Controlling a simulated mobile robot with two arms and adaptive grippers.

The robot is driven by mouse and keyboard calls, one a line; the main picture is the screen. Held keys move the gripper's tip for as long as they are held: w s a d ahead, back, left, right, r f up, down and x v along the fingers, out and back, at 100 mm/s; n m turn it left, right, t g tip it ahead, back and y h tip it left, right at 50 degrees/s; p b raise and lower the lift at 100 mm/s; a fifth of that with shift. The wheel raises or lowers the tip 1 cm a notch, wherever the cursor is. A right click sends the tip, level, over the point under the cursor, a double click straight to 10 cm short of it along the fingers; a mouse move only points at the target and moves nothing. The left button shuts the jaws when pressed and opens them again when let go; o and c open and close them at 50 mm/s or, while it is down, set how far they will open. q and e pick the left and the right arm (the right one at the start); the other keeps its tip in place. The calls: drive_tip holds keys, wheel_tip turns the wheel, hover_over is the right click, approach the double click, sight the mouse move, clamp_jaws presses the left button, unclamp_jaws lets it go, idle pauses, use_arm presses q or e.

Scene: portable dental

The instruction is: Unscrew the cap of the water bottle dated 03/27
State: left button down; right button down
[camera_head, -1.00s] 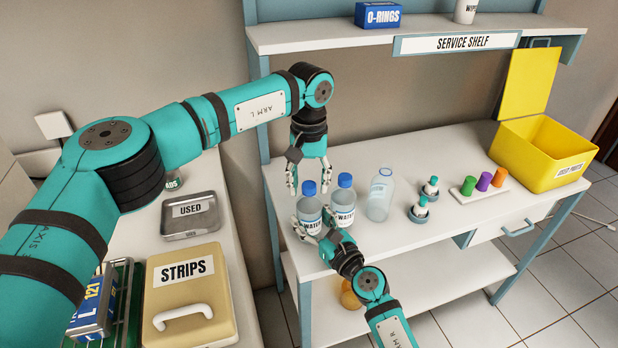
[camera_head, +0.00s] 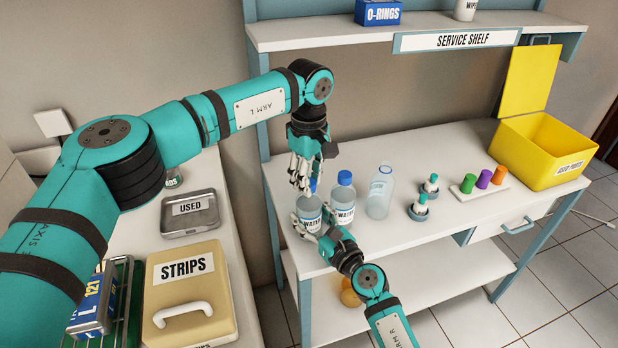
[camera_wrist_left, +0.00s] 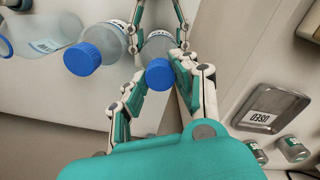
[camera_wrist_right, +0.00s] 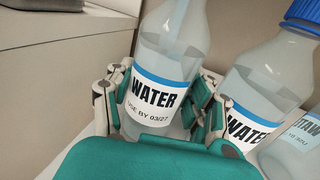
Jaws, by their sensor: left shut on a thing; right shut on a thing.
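The water bottle (camera_head: 308,209) labelled "USE BY 03/27" stands upright on the white bench, leftmost in the head view. Its date reads clearly in the right wrist view (camera_wrist_right: 150,100). My right gripper (camera_head: 318,229) is shut around its body from the front, low down. My left gripper (camera_head: 303,182) points down from above, its fingers closed on the blue cap (camera_wrist_left: 160,73). In the head view those fingers partly hide the cap. The cap appears still on the neck; whether its thread is loose cannot be told.
Another blue-capped water bottle (camera_head: 343,200) stands close on the right, then a clear bottle (camera_head: 381,193). Small teal-topped items (camera_head: 419,207), coloured cylinders (camera_head: 484,180) and a yellow bin (camera_head: 545,148) are further right. The service shelf (camera_head: 420,28) is above.

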use_arm(q)
drive_tip(key=n, duration=1.3)
drive_tip(key=shift+n, duration=0.4)
drive_tip(key=n, duration=0.6)
drive_tip(key=shift+n, duration=0.4)
drive_tip(key=n, duration=0.6)
drive_tip(key=shift+n, duration=0.4)
drive_tip(key=n, duration=0.4)
drive_tip(key=shift+r, duration=0.1)
drive_tip(key=n, duration=0.4)
drive_tip(key=shift+n, duration=0.4)
drive_tip(key=n, duration=0.7)
